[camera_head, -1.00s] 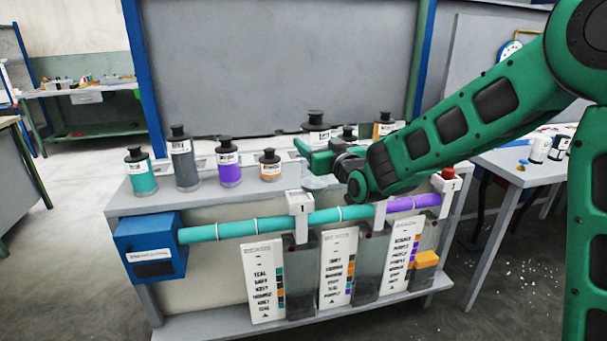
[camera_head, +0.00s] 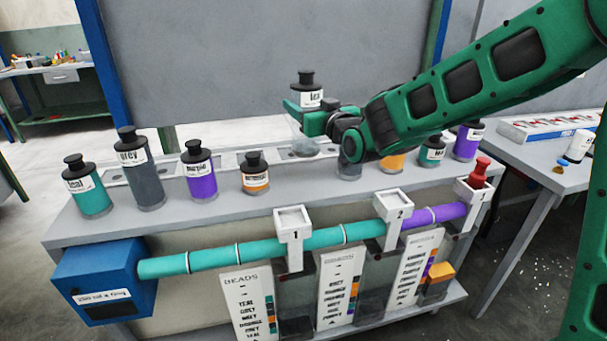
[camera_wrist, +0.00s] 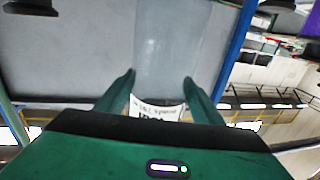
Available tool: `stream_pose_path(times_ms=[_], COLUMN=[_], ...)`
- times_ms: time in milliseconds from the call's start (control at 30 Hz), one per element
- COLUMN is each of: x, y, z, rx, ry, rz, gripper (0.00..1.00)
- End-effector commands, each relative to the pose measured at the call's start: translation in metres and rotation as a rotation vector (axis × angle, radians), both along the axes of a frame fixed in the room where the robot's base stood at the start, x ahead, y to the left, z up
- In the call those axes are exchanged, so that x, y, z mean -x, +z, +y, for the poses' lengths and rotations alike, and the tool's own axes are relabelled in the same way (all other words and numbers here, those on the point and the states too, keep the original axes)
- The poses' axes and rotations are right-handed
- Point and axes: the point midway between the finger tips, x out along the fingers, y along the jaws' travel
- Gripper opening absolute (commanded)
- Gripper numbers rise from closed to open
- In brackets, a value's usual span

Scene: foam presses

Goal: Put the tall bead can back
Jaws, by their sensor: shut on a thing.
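My gripper (camera_head: 306,122) is shut around a tall can (camera_head: 309,97) with a black cap, a white label and a pale see-through body. The can is upright above the back of the bench top, over or near the rack strip (camera_head: 225,160) with its round recesses. I cannot tell the exact gap below it. In the wrist view the clear body of the can (camera_wrist: 172,50) sits between my fingers (camera_wrist: 160,90), with its label partly hidden by my gripper. The label is only partly readable.
Left of the held can stand a teal can (camera_head: 91,200), a tall grey can (camera_head: 147,185), a purple can (camera_head: 201,185) and an orange can (camera_head: 255,180). More cans, including an orange one (camera_head: 391,163), stand right, near my arm. White funnels (camera_head: 294,240) line the front tube.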

Motion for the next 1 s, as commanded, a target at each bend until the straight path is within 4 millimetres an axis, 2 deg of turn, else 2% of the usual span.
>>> stream_pose_path(times_ms=[133, 400, 667, 833, 1000], x=[0.001, 0.002, 0.002, 0.002, 0.002], y=[-0.010, -0.054, -0.071, -0.095, -0.099], z=[0.005, 0.007, 0.008, 0.007, 0.007], rx=[-0.001, 0.000, 0.000, 0.001, -0.001], ry=[0.006, 0.009, 0.009, 0.009, 0.009], rz=[0.000, 0.001, -0.001, 0.002, -0.003], gripper=[0.05, 0.05, 0.05, 0.05, 0.05])
